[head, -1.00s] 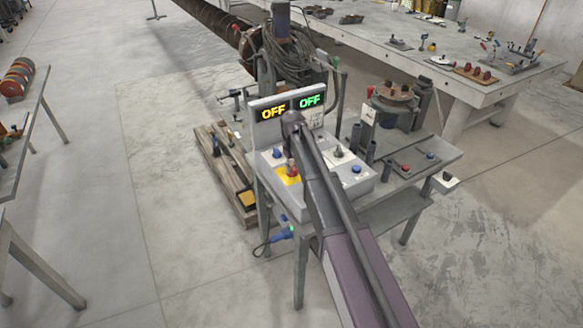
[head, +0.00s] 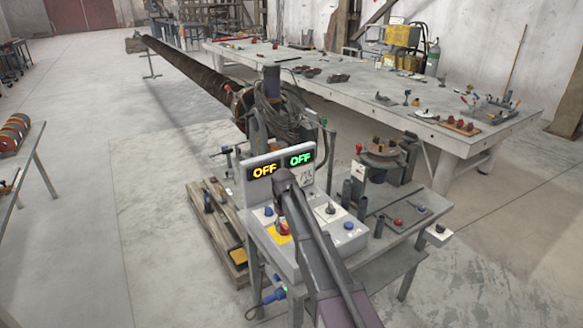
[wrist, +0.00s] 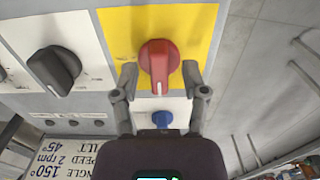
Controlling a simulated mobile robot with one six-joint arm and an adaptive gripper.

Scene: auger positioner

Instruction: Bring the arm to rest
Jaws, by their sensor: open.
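My arm reaches over the grey control box (head: 336,239) on its stand. In the wrist view, my gripper (wrist: 160,79) is open, with one finger on each side of the lower part of a red rotary switch (wrist: 158,62) on a yellow plate (wrist: 112,24). Gaps show between the fingers and the switch. A blue button (wrist: 162,120) lies between the fingers, and a black knob (wrist: 55,68) is to the left. In the head view, the arm hides the fingers. The box's displays read OFF in orange (head: 264,172) and OFF in green (head: 301,159).
A long rusty auger (head: 190,78) extends behind the box. A large grey worktable (head: 350,92) with tools stands behind to the right. A side table (head: 40,158) with colored discs is at the left. Open concrete floor (head: 165,250) lies between.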

